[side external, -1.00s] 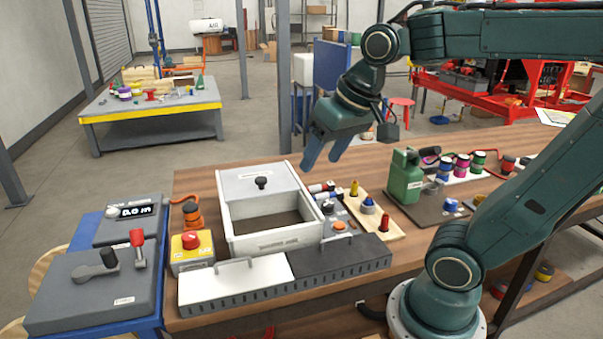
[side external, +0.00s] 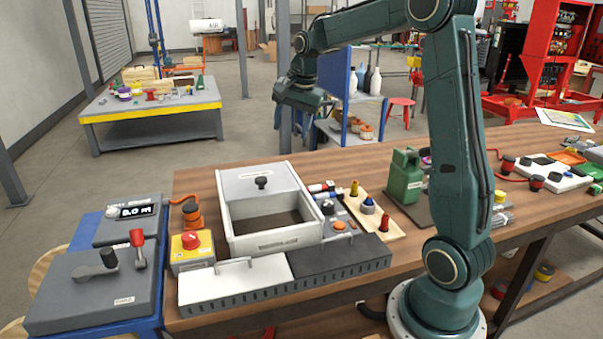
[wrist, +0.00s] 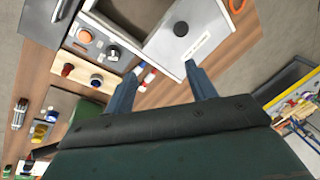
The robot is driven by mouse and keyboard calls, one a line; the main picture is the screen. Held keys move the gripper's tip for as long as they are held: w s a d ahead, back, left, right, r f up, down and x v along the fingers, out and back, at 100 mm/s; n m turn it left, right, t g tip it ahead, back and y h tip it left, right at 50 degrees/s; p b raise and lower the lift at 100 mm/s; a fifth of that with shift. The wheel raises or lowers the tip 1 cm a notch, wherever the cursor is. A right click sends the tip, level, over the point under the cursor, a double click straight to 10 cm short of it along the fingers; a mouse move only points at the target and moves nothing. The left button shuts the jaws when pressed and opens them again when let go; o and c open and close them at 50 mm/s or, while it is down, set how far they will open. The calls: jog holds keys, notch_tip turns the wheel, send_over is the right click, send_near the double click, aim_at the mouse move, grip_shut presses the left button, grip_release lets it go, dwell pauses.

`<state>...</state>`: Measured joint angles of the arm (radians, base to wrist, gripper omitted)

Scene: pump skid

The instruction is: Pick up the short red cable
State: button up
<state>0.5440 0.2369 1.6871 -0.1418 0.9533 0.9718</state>
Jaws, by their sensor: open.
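A red cable (side external: 491,163) with black-and-red ends lies on the right part of the bench, partly hidden behind my arm. Another orange-red cable (side external: 175,200) runs from an orange fitting at the left end of the bench. I cannot tell from the pictures which one is the short red cable. My gripper (wrist: 161,70) is open and empty. In the side view it hangs high behind the bench's back edge, well apart from both cables. In the wrist view its two fingers are spread over the area by the white box's lid.
The white box (side external: 272,242) with a knobbed lid stands at the bench's left. A white board (side external: 555,176) with dark parts is at the right.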

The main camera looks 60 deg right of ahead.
jog(key=w+d+f+m, duration=0.1)
jog(key=d+f+m, duration=0.25)
jog(key=d, duration=0.25)
jog(key=w+d+f+m, duration=0.1)
jog(key=d+f+m, duration=0.1)
jog(key=d+f, duration=0.3)
jog(key=m+g, duration=0.1)
jog(key=m, duration=0.3)
send_near(315, 186)
jog(key=shift+w+d+f+y, duration=0.1)
jog(key=shift+w+f+y, duration=0.1)
jog(key=shift+f, duration=0.65)
jog(key=shift+w+d+f+y, duration=0.1)
jog(key=shift+w+f, duration=0.1)
jog(key=shift+f, duration=0.65)
jog(key=shift+f, duration=0.1)
jog(key=shift+w+f, duration=0.2)
jog(key=shift+f, duration=1)
jog(key=shift+w+f, duration=0.2)
jog(key=shift+f, duration=1.05)
jog(key=c, duration=1)
jog(key=shift+c, duration=0.2)
